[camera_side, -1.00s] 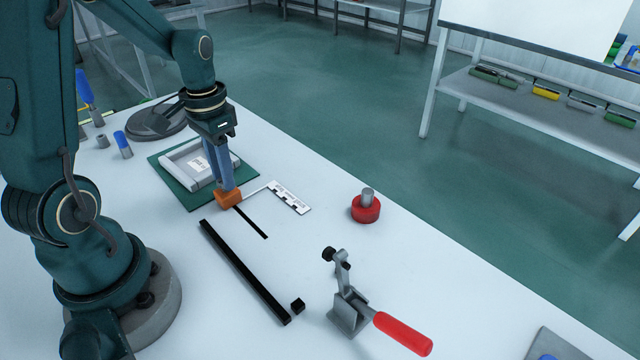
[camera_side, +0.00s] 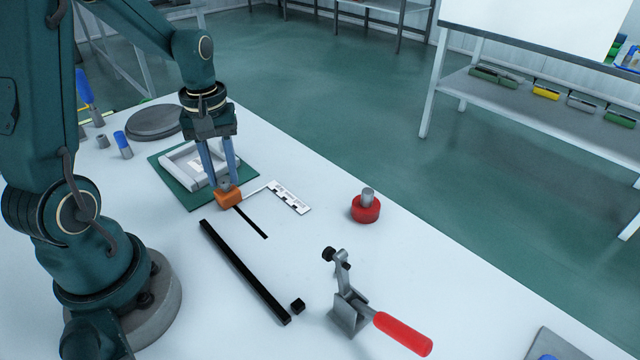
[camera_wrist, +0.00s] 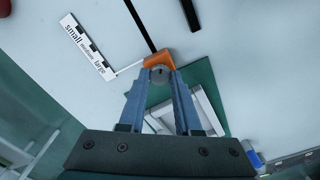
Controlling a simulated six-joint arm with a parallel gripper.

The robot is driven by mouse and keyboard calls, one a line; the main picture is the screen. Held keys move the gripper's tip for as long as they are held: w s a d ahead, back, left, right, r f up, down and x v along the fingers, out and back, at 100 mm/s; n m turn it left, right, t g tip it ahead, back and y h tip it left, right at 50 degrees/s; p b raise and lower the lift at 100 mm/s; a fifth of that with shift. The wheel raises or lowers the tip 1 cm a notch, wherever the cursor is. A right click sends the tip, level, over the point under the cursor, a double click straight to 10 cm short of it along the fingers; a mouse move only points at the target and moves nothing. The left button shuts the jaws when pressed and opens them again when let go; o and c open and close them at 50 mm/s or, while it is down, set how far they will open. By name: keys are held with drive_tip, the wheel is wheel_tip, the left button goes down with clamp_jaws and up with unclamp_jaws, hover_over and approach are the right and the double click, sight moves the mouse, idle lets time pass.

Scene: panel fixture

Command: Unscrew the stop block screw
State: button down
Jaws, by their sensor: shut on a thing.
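The wrist view shows the fingertips (camera_wrist: 160,77) on either side of the round grey screw head (camera_wrist: 160,74), with the orange block (camera_wrist: 158,60) just beyond. A white scale plate (camera_wrist: 88,46) beside the slot reads small, medium and large.
A grey frame (camera_side: 183,168) lies on a green mat (camera_side: 190,200) behind the block. A long black rail (camera_side: 245,272), small black cube (camera_side: 298,306), red-handled toggle clamp (camera_side: 350,305) and red round piece with a grey knob (camera_side: 366,208) stand nearby.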

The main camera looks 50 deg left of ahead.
sight(224, 179)
drive_tip(key=n, duration=0.4)
drive_tip(key=shift+w+n, duration=0.1)
drive_tip(key=shift+n, duration=0.2)
drive_tip(key=shift+a+n, duration=0.1)
drive_tip(key=shift+n, duration=2.2)
drive_tip(key=c, duration=0.6)
unclamp_jaws()
drive_tip(key=shift+r, duration=2.6)
